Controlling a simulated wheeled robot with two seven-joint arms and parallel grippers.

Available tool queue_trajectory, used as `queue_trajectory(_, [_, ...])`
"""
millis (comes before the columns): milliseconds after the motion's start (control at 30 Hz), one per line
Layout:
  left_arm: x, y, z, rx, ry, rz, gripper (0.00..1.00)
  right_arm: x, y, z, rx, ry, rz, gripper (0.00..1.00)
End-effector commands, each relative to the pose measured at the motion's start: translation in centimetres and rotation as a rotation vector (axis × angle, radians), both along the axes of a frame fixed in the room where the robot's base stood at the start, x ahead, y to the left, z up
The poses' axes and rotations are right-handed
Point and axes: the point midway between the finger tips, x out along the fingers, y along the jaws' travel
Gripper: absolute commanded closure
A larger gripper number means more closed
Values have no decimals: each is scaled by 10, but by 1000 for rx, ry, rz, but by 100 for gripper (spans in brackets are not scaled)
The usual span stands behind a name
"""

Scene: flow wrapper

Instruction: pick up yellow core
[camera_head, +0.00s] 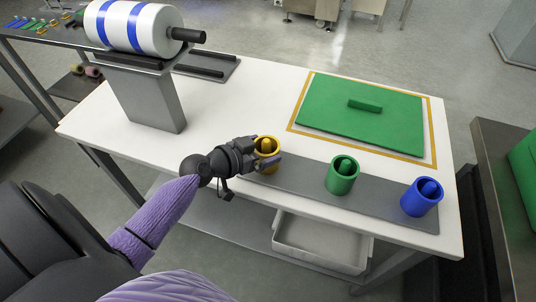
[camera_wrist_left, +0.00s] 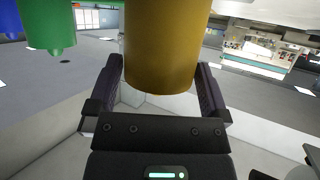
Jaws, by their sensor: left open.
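The yellow core (camera_head: 267,146) is a hollow cylinder standing upright at the left end of a grey strip on the white table. In the left wrist view the yellow core (camera_wrist_left: 165,45) fills the top middle. My left gripper (camera_head: 264,155) is at the yellow core, with its jaws open. In the wrist view one finger (camera_wrist_left: 108,85) is on each side of the core, and I cannot tell whether either touches it. My right gripper is not in view.
A green core (camera_head: 341,178) and a blue core (camera_head: 421,198) stand to the right on the grey strip (camera_head: 380,191). Behind is a green mat (camera_head: 340,119) with a small green block. A blue-striped white roll (camera_head: 133,27) sits on a grey stand at left.

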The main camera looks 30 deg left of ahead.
Motion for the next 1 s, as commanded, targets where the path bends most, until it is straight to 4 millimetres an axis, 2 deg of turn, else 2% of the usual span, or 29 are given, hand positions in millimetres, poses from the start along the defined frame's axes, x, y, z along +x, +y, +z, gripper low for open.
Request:
queue_trajectory(100, [13, -4, -7, -2, 1, 1, 0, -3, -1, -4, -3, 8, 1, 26])
queue_trajectory(333, [14, -5, -7, 0, 1, 0, 2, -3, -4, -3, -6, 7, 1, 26])
queue_trajectory(600, [14, -4, -7, 0, 1, 0, 59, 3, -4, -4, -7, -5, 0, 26])
queue_trajectory(700, [14, -4, -6, 0, 1, 0, 76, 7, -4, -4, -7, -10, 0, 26])
queue_trajectory(900, [14, -4, -5, 0, 1, 0, 76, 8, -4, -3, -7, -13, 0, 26])
queue_trajectory(1000, [14, -4, 5, 1, -1, 0, 76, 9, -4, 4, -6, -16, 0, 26])
